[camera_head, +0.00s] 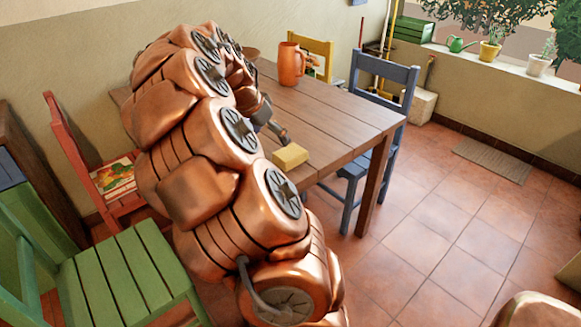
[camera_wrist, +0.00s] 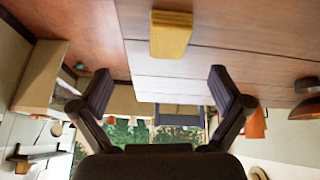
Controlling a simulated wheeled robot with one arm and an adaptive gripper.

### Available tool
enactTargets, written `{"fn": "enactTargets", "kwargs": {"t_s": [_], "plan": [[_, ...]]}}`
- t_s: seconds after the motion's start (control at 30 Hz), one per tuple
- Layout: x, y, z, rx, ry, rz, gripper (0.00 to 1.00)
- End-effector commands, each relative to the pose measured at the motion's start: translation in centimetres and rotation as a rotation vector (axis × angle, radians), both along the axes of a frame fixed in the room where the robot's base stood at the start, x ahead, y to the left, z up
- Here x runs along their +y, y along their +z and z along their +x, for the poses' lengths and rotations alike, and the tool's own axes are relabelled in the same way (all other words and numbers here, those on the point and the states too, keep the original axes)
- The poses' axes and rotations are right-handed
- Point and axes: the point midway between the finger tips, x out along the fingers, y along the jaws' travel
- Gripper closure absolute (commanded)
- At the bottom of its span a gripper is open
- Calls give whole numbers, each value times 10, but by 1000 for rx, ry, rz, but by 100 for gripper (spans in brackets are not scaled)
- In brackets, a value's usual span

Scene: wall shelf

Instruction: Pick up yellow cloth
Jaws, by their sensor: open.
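The yellow cloth (camera_head: 290,156), a folded block shape, lies on the wooden table (camera_head: 335,108) near its front edge. In the wrist view the cloth (camera_wrist: 171,34) is at the top, a little right of centre, on the brown tabletop. My gripper (camera_wrist: 162,88) is open and empty, with its two dark fingers spread wide. The cloth is beyond the fingertips, not between them. In the head view my copper arm hides most of the gripper; a small grey part of it shows just behind the cloth.
An orange jug (camera_head: 291,64) stands at the table's far side. A blue chair (camera_head: 385,75), a yellow chair (camera_head: 318,47), a red chair (camera_head: 62,130) and a green chair (camera_head: 120,275) surround the table.

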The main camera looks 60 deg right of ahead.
Motion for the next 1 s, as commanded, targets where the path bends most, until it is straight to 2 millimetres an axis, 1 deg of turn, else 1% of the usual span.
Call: {"fn": "enactTargets", "kwargs": {"t_s": [0.03,0.1,0.2,0.37,0.5,0.77,1.0], "plan": [[-16,-15,1,-10,-33,-15,0],[-30,-26,3,-22,-70,-27,0],[-45,-34,4,-36,-105,-42,0],[-55,-42,5,-47,-125,-53,0],[-61,-53,4,-48,-127,-52,0],[-68,-70,0,-45,-127,-49,0],[-81,-99,-4,-45,-125,-50,0]]}}
